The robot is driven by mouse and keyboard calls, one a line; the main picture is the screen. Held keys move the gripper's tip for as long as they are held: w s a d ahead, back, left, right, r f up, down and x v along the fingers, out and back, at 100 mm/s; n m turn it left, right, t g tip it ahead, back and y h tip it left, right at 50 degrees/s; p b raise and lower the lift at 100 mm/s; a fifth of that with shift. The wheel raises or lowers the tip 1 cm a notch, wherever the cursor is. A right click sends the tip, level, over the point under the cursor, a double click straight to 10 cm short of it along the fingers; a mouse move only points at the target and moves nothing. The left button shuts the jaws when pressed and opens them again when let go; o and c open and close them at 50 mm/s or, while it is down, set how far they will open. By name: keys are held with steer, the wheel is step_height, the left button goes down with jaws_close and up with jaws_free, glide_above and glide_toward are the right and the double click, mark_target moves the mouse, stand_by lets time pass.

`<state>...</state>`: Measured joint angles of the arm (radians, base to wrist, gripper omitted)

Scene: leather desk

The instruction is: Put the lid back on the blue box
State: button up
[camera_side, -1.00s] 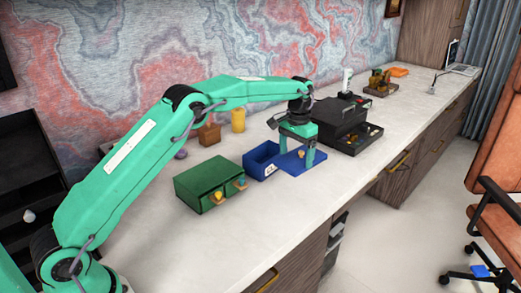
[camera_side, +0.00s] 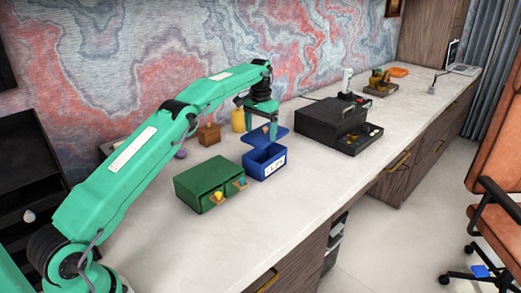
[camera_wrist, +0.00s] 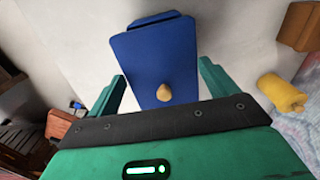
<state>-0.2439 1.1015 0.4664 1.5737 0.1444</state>
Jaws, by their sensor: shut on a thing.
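The blue lid (camera_side: 278,133) with a small tan knob is held in the air just above the blue box (camera_side: 273,170), toward its back side. The lid also shows in the wrist view (camera_wrist: 155,55), its knob (camera_wrist: 164,92) facing me. The box stands upright on the desk with a white label on its front, and part of its open top shows below the lid. My gripper (camera_side: 262,118) is shut on the lid, with one finger at each side of it. A strip of the box (camera_wrist: 153,18) shows past the lid's far edge in the wrist view.
A green drawer box (camera_side: 203,187) stands close on the left of the blue box. A black case (camera_side: 325,120) with an open drawer is to the right. A yellow cylinder (camera_side: 238,121) and a brown block (camera_side: 209,134) stand behind. The front desk surface is clear.

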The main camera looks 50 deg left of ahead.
steer(key=shift+f, duration=0.2)
steer(key=shift+f, duration=2.95)
steer(key=shift+f, duration=0.15)
stand_by(0.4)
steer(key=o, duration=0.8)
steer(key=shift+r, duration=3.45)
